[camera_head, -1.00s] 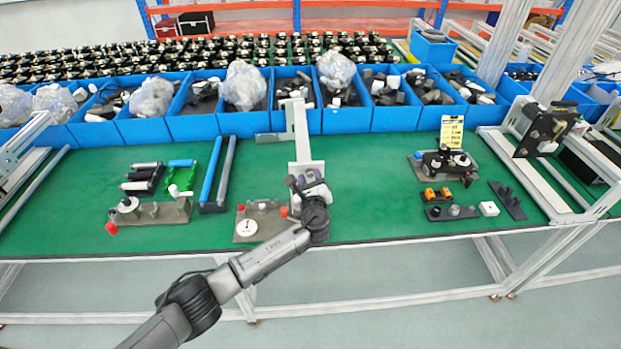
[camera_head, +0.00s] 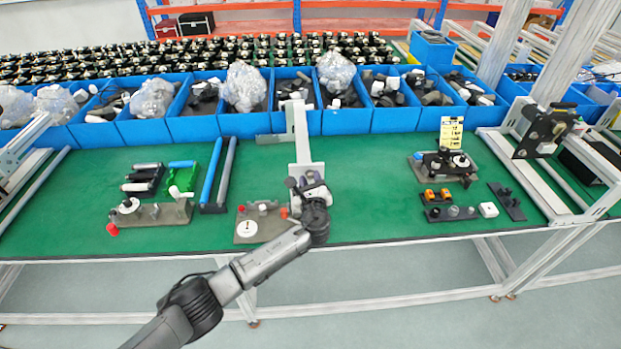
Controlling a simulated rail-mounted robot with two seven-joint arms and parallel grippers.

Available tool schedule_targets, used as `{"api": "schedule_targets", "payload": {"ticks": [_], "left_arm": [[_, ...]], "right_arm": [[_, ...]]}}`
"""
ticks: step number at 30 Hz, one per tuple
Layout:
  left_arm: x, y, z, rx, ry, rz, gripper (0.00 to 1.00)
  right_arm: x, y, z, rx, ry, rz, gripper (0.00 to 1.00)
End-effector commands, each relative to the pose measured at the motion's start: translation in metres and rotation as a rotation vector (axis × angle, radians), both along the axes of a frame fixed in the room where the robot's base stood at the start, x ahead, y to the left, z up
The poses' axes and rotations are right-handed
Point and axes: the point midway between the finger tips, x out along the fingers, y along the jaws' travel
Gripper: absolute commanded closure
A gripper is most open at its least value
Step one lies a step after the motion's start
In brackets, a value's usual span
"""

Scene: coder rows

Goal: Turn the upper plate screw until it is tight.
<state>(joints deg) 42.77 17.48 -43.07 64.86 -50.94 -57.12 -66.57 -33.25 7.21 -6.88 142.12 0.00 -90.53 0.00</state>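My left arm comes in from the lower left. Its gripper (camera_head: 307,188) is over the table's front half, at the foot of a pale upright bracket (camera_head: 306,150). The gripper's wrist covers this spot, so I cannot see whether its fingers are open or shut. I cannot make out the upper plate screw; the gripper may hide it. Just left of the gripper is a grey base plate (camera_head: 270,226) with a white disc (camera_head: 247,228) and small red knobs. My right gripper is not in view.
Blue bins (camera_head: 205,122) with parts line the back of the green table (camera_head: 370,215). A second fixture (camera_head: 160,213) and rollers (camera_head: 226,170) are on the left. A black assembly (camera_head: 445,163) and small trays are on the right.

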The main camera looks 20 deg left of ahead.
Motion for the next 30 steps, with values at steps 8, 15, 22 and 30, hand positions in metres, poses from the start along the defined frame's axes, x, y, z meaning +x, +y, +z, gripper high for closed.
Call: {"api": "schedule_targets", "payload": {"ticks": [8, 15, 22, 30], "left_arm": [[0.000, 0.000, 0.000, 0.000, -0.001, 0.000, 0.92], [0.000, 0.000, 0.001, 0.007, 0.003, 0.000, 1.00], [0.000, 0.001, 0.006, 0.142, 0.081, 0.001, 1.00], [0.001, 0.001, 0.007, 0.366, 0.207, 0.002, 1.00]], "right_arm": [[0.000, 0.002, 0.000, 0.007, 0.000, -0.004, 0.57], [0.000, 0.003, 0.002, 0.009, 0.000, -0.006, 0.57], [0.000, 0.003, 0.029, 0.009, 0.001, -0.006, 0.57], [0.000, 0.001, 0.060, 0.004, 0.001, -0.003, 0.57]]}}
